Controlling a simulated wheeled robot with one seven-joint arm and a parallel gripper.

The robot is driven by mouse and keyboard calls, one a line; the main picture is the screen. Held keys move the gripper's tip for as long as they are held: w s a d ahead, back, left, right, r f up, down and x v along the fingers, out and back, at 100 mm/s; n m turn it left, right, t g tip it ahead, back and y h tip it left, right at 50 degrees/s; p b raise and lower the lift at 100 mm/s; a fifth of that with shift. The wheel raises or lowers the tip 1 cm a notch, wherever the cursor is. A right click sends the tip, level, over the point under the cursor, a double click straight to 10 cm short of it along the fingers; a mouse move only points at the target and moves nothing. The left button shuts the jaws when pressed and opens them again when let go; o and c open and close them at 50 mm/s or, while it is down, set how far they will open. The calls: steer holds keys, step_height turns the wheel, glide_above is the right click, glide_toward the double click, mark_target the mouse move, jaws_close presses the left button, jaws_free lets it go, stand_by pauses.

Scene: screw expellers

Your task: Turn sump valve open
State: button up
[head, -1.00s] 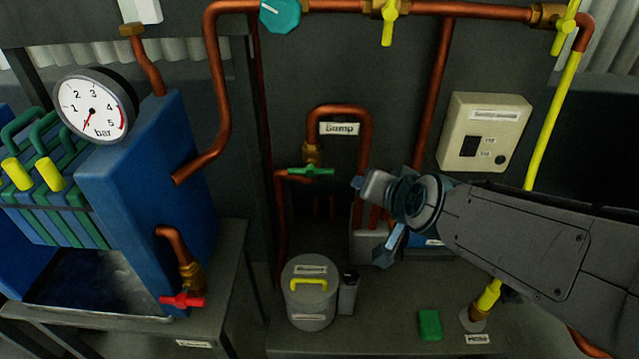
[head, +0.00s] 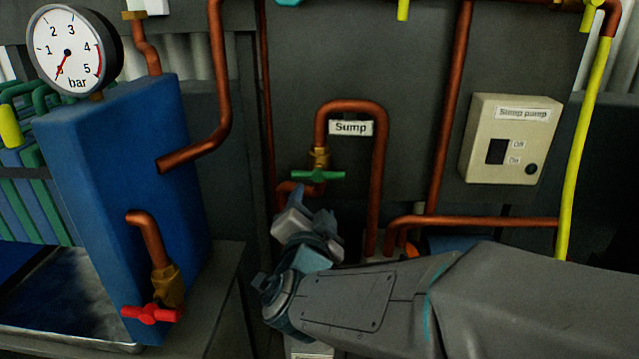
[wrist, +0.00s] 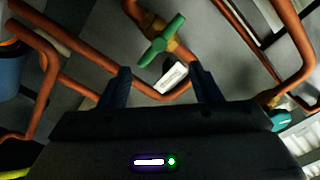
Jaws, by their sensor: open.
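The sump valve has a green handle (head: 318,175) on a brass body (head: 319,158), under the looped copper pipe beside the "Sump" label (head: 351,128). The handle lies level, across the upright pipe. In the wrist view the green handle (wrist: 163,41) is beyond my fingertips, roughly centred between them, with the white label below it. My gripper (head: 298,203) is just below the handle in the head view. Its two dark fingers are spread with nothing between them in the wrist view (wrist: 160,72). I see no contact with the handle.
A blue tank with a pressure gauge (head: 72,48) and a red-handled valve (head: 152,314) stands at the left. The sump pump switch box (head: 512,140) is on the panel at the right. Copper pipes (head: 379,190) run close around my gripper.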

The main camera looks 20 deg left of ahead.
mark_target(318, 177)
steer(key=b+x, duration=0.2)
steer(key=x, duration=0.9)
steer(key=shift+w+a, duration=0.15)
steer(key=shift+w, duration=0.2)
